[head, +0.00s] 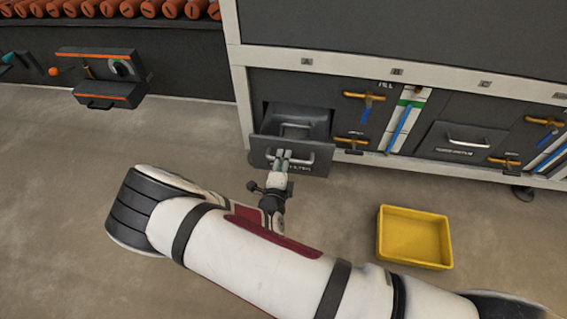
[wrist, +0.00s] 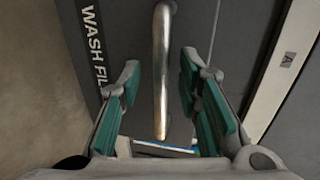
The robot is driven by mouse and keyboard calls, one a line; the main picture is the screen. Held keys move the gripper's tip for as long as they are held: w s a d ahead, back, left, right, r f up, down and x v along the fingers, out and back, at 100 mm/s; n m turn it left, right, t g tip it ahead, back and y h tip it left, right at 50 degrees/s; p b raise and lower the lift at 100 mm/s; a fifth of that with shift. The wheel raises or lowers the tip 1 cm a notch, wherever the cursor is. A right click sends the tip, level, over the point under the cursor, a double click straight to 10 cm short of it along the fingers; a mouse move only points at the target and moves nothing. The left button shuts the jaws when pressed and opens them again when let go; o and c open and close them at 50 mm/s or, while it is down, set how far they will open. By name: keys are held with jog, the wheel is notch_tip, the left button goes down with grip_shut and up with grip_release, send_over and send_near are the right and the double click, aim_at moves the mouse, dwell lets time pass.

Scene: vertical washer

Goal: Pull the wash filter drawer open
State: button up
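The wash filter drawer (head: 262,150) stands partly out from the lower left of the cabinet, its open top showing in the head view. Its dark front, with part of the white "WASH FIL" label, also shows in the wrist view (wrist: 95,60). The silver bar handle (wrist: 161,75) runs up the wrist view between my two fingers. My gripper (head: 281,156) is at the drawer's handle (head: 308,158). Its green-padded fingers are apart, one on each side of the bar, with visible gaps. The label is partly hidden by my gripper in the head view.
A second closed drawer (head: 465,137) and several orange-handled valves (head: 365,96) are on the cabinet to the right. A yellow bin (head: 414,237) stands on the floor at right. A dark box with orange trim (head: 98,75) is at upper left. Floor left of the drawer is clear.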

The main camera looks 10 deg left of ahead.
jog(key=shift+w, duration=0.6)
grip_shut()
